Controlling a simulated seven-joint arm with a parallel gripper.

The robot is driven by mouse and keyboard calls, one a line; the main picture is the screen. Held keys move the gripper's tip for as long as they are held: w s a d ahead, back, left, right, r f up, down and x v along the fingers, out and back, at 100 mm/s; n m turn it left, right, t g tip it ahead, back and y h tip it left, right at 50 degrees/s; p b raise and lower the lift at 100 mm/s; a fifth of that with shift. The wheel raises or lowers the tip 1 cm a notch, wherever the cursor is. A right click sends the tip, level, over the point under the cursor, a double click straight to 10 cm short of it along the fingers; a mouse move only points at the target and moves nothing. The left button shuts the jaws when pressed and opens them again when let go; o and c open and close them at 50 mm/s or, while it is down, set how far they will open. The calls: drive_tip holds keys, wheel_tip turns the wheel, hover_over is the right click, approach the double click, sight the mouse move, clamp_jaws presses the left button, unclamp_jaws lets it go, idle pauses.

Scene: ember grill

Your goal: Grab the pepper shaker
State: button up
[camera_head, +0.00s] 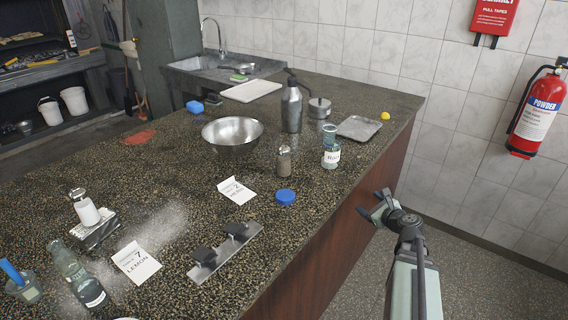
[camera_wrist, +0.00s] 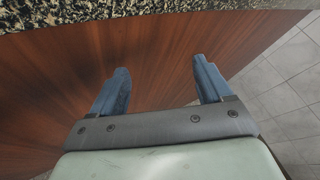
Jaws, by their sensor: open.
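The pepper shaker (camera_head: 284,162) looks like a small clear jar with brown contents and a grey cap. It stands upright on the speckled counter (camera_head: 185,165), right of the middle. My gripper (camera_head: 371,204) is open and empty beyond the counter's right edge, to the right of and apart from the shaker. In the wrist view my two blue fingers (camera_wrist: 161,66) are spread in front of the brown wooden counter side (camera_wrist: 60,75). The shaker does not show there.
A labelled glass bottle (camera_head: 330,150) stands just right of the shaker, with a blue lid (camera_head: 285,196) in front. A white-filled shaker (camera_head: 85,210) stands at left.

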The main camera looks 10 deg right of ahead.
sight(289, 155)
wheel_tip(289, 155, up, 10)
drive_tip(key=w+m+t, duration=0.1)
drive_tip(key=m+t, duration=0.1)
drive_tip(key=m, duration=0.1)
drive_tip(key=a+r+n+y, duration=0.1)
drive_tip(key=a+y, duration=0.1)
drive_tip(key=a, duration=0.4)
drive_tip(key=a+r+n+y, duration=0.1)
drive_tip(key=a+r+y, duration=0.1)
drive_tip(key=a, duration=0.5)
drive_tip(key=a+r+g+y, duration=0.1)
drive_tip(key=a+y, duration=0.3)
drive_tip(key=a, duration=0.2)
drive_tip(key=shift+w+a+r+n, duration=0.15)
drive_tip(key=shift+a+r+n, duration=0.2)
drive_tip(key=shift+n, duration=0.05)
drive_tip(key=x, duration=0.7)
drive_tip(key=shift+a, duration=0.15)
drive_tip(key=shift+x, duration=3.3)
drive_tip(key=c, duration=1.2)
drive_tip(key=shift+r, duration=0.2)
